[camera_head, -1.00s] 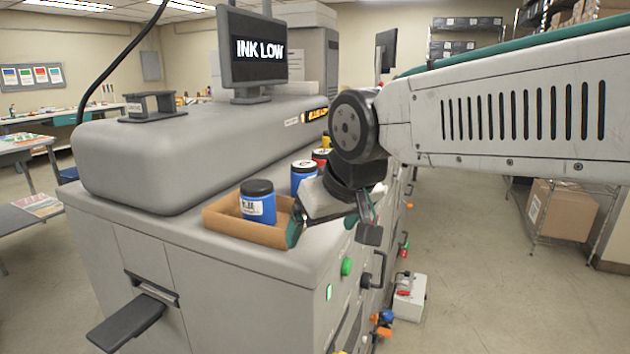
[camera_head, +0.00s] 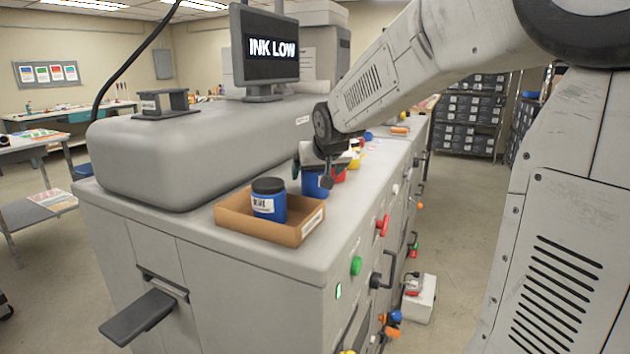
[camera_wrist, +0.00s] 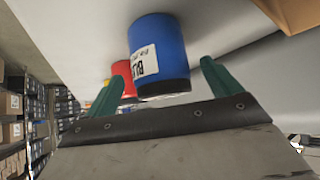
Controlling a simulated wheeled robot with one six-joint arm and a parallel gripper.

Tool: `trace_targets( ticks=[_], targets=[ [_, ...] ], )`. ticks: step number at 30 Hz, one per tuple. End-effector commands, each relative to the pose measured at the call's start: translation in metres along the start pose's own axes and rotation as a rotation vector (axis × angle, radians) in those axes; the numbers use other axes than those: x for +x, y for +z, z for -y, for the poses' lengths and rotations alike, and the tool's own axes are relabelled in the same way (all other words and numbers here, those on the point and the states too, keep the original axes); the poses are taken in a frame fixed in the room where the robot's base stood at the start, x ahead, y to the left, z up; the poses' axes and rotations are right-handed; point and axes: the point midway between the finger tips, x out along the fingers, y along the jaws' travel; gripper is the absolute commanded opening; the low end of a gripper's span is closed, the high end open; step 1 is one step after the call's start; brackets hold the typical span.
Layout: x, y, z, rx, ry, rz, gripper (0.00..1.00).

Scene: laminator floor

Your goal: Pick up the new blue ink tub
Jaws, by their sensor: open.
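One blue tub (camera_head: 268,203) with a dark lid and white label stands upright in the open cardboard tray (camera_head: 297,233). A second blue tub (camera_head: 314,188) stands on the machine top behind the tray, partly hidden by my gripper (camera_head: 311,173). Which tub is the new one I cannot tell. In the wrist view, my gripper (camera_wrist: 160,75) is open, its green fingers apart. A labelled blue tub (camera_wrist: 160,48) shows between and beyond them; contact cannot be told.
Red (camera_head: 339,174) and yellow (camera_head: 355,158) tubs stand behind the second blue tub. The tray's corner (camera_wrist: 292,14) is at the wrist view's upper right. A monitor (camera_head: 272,47) reads INK LOW. Red (camera_head: 382,225) and green (camera_head: 356,266) knobs are on the machine's side.

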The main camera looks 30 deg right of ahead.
Motion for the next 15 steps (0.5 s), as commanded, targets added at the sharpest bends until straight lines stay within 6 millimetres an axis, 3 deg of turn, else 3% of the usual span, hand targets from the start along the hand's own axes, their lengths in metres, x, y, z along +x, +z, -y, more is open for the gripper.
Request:
trace_targets(
  ticks=[6,14,15],
  targets=[
    [0.029,0.001,0.001,0.0,0.0,0.002,0.9],
    [0.033,0.0,0.0,0.0,0.0,0.001,0.9],
    [0.033,0.0,0.0,0.0,0.0,0.001,0.84]
  ],
)
